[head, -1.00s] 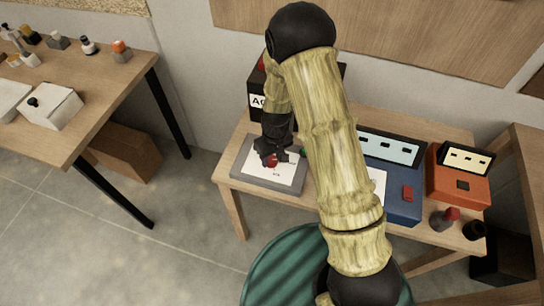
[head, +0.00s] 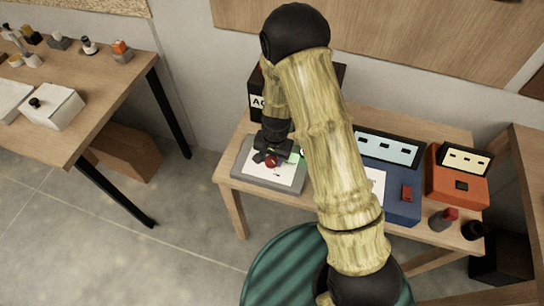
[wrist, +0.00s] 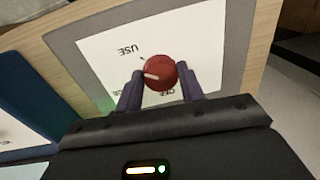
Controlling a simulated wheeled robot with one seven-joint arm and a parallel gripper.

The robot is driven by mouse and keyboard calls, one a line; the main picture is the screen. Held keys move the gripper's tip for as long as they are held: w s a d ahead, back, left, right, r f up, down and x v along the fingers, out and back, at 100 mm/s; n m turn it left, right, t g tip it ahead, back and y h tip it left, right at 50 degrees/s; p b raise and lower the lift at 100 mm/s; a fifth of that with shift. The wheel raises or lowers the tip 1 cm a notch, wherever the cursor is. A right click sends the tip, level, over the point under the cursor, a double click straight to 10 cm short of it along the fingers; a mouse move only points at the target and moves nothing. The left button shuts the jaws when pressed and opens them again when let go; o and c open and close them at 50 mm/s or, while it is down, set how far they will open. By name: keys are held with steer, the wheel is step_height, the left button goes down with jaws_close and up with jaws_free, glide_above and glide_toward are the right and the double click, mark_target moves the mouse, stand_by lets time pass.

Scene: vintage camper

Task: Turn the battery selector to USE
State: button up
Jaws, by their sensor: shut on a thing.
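The battery selector is a round red knob (wrist: 162,72) on a white label plate (wrist: 100,55) with a grey border. It also shows as a red knob in the head view (head: 271,161). My gripper (wrist: 163,76) is shut on the knob, with one dark finger on each side. The knob's white pointer line points left in the wrist view, a little below the tick beside the upside-down word USE (wrist: 129,50). Other lettering near the fingers is partly hidden. In the head view my gripper (head: 269,156) hides part of the plate.
The plate lies on a wooden table (head: 228,170). A black box (head: 257,84) stands behind it, a blue unit (head: 402,208) and an orange unit (head: 458,190) to the right. A green ribbed round seat (head: 275,265) is in front. Another table (head: 105,100) stands left.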

mark_target(275, 162)
steer(key=shift+m, duration=1.5)
steer(key=o, duration=1)
steer(key=shift+c, duration=0.2)
steer(key=shift+r, duration=0.1)
step_height(275, 162, up, 17)
steer(key=shift+s+d+p, duration=0.3)
steer(key=shift+d+p, duration=0.05)
steer(key=shift+d, duration=0.1)
steer(key=shift+r, duration=0.1)
